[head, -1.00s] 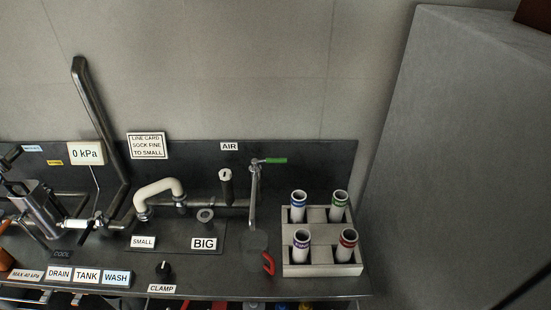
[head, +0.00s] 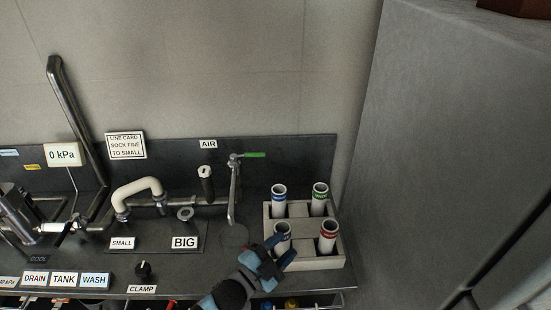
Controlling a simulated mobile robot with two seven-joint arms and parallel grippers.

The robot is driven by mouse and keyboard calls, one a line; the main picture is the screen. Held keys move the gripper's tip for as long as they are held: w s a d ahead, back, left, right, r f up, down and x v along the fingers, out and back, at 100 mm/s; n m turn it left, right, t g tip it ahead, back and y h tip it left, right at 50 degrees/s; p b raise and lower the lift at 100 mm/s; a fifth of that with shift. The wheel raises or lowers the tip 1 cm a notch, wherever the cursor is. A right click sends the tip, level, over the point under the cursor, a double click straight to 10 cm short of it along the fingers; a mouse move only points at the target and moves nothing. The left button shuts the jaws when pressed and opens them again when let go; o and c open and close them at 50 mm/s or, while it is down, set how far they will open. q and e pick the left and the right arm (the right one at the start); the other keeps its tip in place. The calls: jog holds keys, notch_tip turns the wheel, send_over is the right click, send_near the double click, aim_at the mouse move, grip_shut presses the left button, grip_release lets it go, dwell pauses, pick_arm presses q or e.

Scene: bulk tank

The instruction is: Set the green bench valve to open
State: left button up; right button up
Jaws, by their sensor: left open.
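The green bench valve (head: 254,155) is a short green lever on top of a thin grey pipe (head: 234,190) at the back of the bench, right of the AIR label. The lever points to the right, across the upright pipe. My left gripper (head: 279,250) is in the head view, low at the front of the bench. It is open, with blue fingers, below and apart from the valve. It overlaps the front left tube of the rack in the picture; whether it touches cannot be told. My right gripper is not in view.
A grey rack (head: 318,262) holds tubes with coloured bands, right of the pipe. A white hose (head: 139,189), the BIG label (head: 185,243) and a black clamp knob (head: 143,269) lie to the left. A large grey block (head: 450,150) stands at the right.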

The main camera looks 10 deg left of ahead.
pick_arm(q)
jog(key=w+d+r+m+g+h+b, duration=0.25)
jog(key=d+m+g+h, duration=0.3)
jog(key=m, duration=0.45)
jog(key=w+d+r+m+g+h+b, duration=0.1)
jog(key=w+d+r+m+g+h, duration=0.25)
jog(key=m+g, duration=0.45)
jog(key=m+y+b, duration=0.8)
jog(key=m+y, duration=0.9)
jog(key=y, duration=0.4)
send_near(252, 154)
jog(key=shift+g, duration=0.35)
jog(key=x, duration=0.6)
jog(key=w+x, duration=0.1)
jog(key=x, duration=0.1)
jog(key=shift+a+f+p, duration=0.15)
jog(key=shift+f+p, duration=0.15)
jog(key=shift+p, duration=0.05)
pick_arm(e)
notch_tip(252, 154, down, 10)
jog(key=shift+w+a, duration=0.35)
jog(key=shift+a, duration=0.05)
